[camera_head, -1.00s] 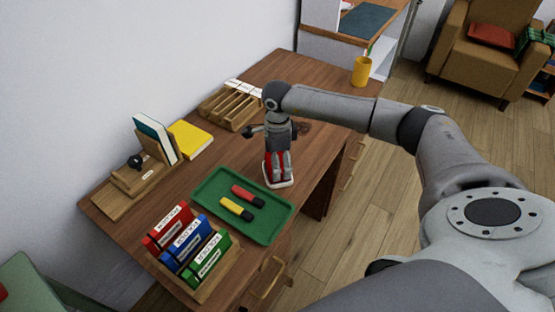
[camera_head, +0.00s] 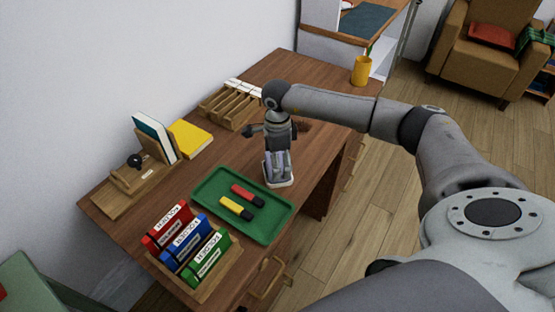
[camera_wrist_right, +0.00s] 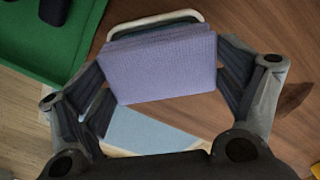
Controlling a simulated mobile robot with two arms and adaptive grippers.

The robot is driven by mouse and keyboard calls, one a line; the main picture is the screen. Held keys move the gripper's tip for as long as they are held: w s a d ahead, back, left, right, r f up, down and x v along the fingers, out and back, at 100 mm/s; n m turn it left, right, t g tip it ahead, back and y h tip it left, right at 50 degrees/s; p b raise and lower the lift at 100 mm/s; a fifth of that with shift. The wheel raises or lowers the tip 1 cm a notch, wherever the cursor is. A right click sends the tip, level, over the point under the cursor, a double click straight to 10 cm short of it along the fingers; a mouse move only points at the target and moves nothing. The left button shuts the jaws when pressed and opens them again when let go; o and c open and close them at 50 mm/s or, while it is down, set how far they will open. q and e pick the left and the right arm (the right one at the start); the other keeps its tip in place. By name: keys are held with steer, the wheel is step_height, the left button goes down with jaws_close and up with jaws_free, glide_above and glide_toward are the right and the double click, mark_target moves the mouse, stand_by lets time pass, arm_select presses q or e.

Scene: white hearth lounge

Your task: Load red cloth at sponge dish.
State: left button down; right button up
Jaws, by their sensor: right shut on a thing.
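My right gripper (camera_head: 278,172) points down over the small white-rimmed sponge dish (camera_head: 284,184) on the wooden desk. It is shut on a lavender cloth-like block (camera_wrist_right: 165,62), which shows between the fingers in the right wrist view; no red cloth shows in the grip now. The dish's pale rim (camera_wrist_right: 150,20) shows behind the block, and a light blue flat surface (camera_wrist_right: 140,132) shows in front of it. Whether the block touches the dish floor is hard to tell. My left gripper is out of view.
A green tray (camera_head: 265,232) with red and yellow markers lies just left of the dish. Colored binders (camera_head: 190,240), a wooden book holder (camera_head: 130,190), a yellow book (camera_head: 191,139) and a slotted wooden rack (camera_head: 228,107) stand around. A yellow cup (camera_head: 361,70) stands at the far end.

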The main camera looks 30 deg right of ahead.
stand_by(0.4)
steer(key=shift+r+p, duration=2.2)
steer(key=shift+r, duration=1.3)
steer(key=shift+s+a+r+n, duration=0.1)
steer(key=shift+a+r+n, duration=0.05)
steer(key=shift+a+n, duration=0.2)
steer(key=s+a+r+n, duration=0.5)
steer(key=s+a+n, duration=0.1)
steer(key=n, duration=0.5)
steer(key=s+a+r+n, duration=0.5)
steer(key=s+n, duration=0.3)
steer(key=n, duration=0.2)
steer(key=shift+s+a+n, duration=0.3)
steer(key=shift+a+n, duration=0.05)
steer(key=shift+a, duration=0.5)
